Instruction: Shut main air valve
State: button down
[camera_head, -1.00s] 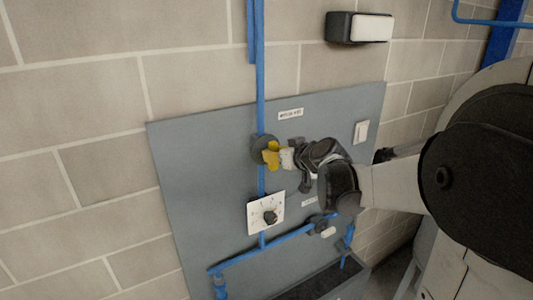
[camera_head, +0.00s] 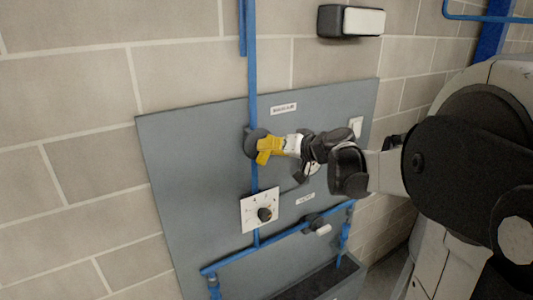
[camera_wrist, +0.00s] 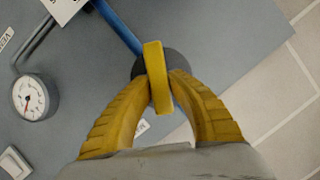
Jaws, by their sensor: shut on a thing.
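The main air valve is a dark round body (camera_head: 253,144) on the blue vertical pipe, below a small white label. Its yellow lever handle (camera_wrist: 157,78) stands out toward me in the wrist view. The lever lies at a slant to the blue pipe behind it, neither in line nor square across. My gripper (camera_wrist: 161,84) has yellow ribbed fingers, shut on the lever from both sides. In the head view my gripper (camera_head: 270,148) reaches the valve from the right. The lever and fingertips blend there, both being yellow.
A grey panel (camera_head: 190,180) carries a white plate with a black knob (camera_head: 264,214) below the valve. A small valve with a pale handle (camera_head: 318,225) sits on the lower pipe. The wrist view shows a round gauge (camera_wrist: 35,97). A wall lamp (camera_head: 350,20) hangs above.

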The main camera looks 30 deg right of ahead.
jog(key=m+y+b, duration=0.1)
jog(key=m+b, duration=0.2)
jog(key=m+t+y+b, duration=0.1)
jog(key=shift+d+f+m+y, duration=0.2)
jog(key=shift+f+m+y, duration=0.1)
jog(key=shift+f+m, duration=0.1)
jog(key=m+t+y+b, duration=0.1)
jog(key=m+b, duration=0.1)
jog(key=shift+m+b, duration=0.3)
jog(key=shift+b, duration=0.1)
jog(key=shift+m+t+b, duration=0.3)
jog(key=shift+m+b, duration=0.4)
jog(key=shift+m, duration=0.3)
jog(key=c, duration=1.3)
grip_release()
jog(key=shift+w, duration=0.15)
jog(key=shift+o, duration=0.2)
